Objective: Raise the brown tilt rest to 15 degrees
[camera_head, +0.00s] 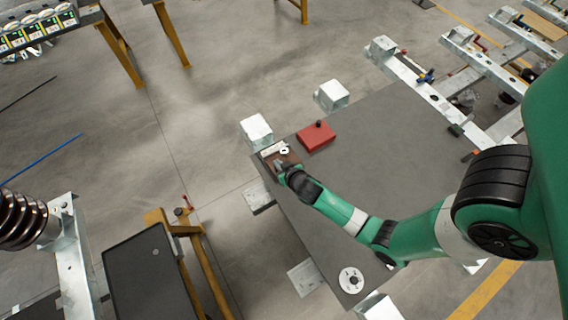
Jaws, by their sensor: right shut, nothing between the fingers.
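The brown tilt rest (292,158) is at the far left corner of the grey table (350,205), small in the head view and partly covered by my right gripper. A white label strip and a small white round piece with a dark centre show at it. Its tilt angle is too small to read. My right gripper (279,165) is shut and empty, at the near side of the rest. I cannot tell whether the fingertips touch it. My left gripper is not in view.
A red block (315,136) with a black knob lies just right of the rest. A white disc (351,280) is at the table's near edge. Metal blocks (256,131) stand around the table's edges. The middle of the tabletop is clear apart from my right arm above it.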

